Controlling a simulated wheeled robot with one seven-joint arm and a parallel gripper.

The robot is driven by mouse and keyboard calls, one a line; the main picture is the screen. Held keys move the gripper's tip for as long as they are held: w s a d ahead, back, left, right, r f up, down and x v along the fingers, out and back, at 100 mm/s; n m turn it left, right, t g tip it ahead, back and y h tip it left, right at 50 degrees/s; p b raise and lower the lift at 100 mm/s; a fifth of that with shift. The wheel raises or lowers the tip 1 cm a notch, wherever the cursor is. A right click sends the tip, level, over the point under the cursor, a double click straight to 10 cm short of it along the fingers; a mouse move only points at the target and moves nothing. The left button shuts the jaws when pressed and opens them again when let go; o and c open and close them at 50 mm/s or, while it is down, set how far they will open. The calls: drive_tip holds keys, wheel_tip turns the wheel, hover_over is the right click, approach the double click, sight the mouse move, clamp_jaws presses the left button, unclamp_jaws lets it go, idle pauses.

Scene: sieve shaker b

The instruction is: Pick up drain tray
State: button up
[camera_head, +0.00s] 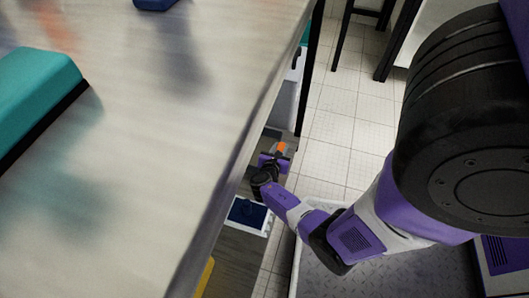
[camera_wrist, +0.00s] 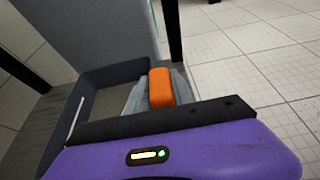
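In the wrist view an open grey tray-like container (camera_wrist: 112,72) with a dark rim lies just beyond my gripper (camera_wrist: 158,95), at its left. It looks like the drain tray, but I cannot be sure. An orange block (camera_wrist: 160,88) sits between the grey fingers, at the right end of the container. I cannot tell whether it is the tray's handle or a separate piece, nor whether the fingers press on it. In the head view my gripper (camera_head: 272,158) is low beside the table edge, with the orange block (camera_head: 281,147) at its tip. The tray is mostly hidden there.
A large table (camera_head: 170,130) fills the left, its edge close beside my arm. A teal box (camera_head: 40,95) stands on it. Below are a white-framed dark blue item (camera_head: 247,212) and a yellow thing (camera_head: 204,276).

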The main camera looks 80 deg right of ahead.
clamp_jaws()
idle(0.9)
drive_tip(key=shift+r, duration=0.1)
idle(0.3)
